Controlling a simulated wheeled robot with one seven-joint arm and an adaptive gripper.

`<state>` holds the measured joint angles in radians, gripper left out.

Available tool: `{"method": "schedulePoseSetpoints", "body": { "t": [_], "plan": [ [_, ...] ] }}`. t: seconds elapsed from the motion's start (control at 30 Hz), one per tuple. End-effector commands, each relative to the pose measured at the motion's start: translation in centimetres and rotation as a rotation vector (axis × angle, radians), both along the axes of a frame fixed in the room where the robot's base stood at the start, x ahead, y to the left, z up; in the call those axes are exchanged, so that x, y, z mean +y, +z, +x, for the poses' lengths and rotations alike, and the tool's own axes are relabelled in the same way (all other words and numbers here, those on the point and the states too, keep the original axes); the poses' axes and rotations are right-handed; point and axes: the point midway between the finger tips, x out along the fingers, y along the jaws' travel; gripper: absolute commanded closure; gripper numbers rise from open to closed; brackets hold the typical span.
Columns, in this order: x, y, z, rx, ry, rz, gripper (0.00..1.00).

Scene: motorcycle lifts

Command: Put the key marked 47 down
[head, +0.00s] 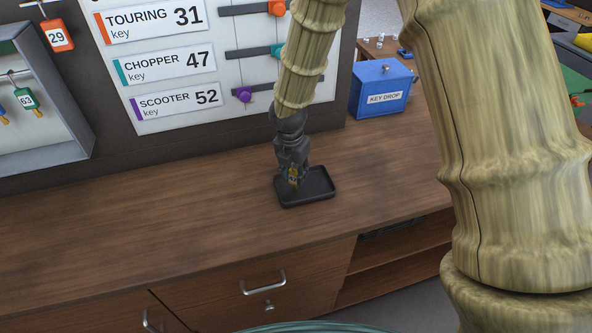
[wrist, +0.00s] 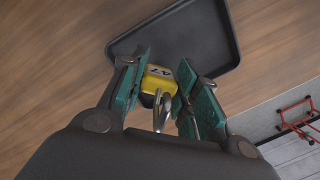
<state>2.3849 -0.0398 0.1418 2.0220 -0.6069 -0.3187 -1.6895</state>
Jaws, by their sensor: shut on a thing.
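The key marked 47 has a yellow tag (wrist: 158,79) with dark digits and a metal ring, seen between the fingers in the wrist view. My gripper (wrist: 160,88) is shut on it, with teal finger pads on both sides. In the head view my gripper (head: 291,175) points down over a black tray (head: 318,193) on the wooden counter. The tray also shows in the wrist view (wrist: 215,40), behind the key. I cannot tell whether the key touches the tray floor.
A blue key drop box (head: 382,88) stands at the back right of the counter (head: 150,235). A board (head: 165,65) lists touring 31, chopper 47 and scooter 52. A grey key cabinet (head: 75,110) hangs at left. The counter left of the tray is clear.

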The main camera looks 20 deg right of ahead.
Motion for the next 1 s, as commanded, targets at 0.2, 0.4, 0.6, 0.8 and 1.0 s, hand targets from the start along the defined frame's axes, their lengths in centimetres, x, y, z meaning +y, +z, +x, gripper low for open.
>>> {"method": "schedulePoseSetpoints", "body": {
  "t": [0.2, 0.4, 0.6, 0.8, 1.0],
  "plan": [
    [0.0, -0.3, 0.0, 0.0, 0.0, 0.0, 0.49],
    [0.0, -0.2, 0.0, 0.0, 0.0, 0.0, 0.47],
    [0.0, 0.1, 0.0, 0.0, 0.0, 0.0, 0.47],
    [0.2, 1.6, -0.1, -0.001, -0.001, 0.002, 0.47],
    [0.5, 4.4, -0.4, -0.003, -0.001, 0.002, 0.47]
  ]
}}
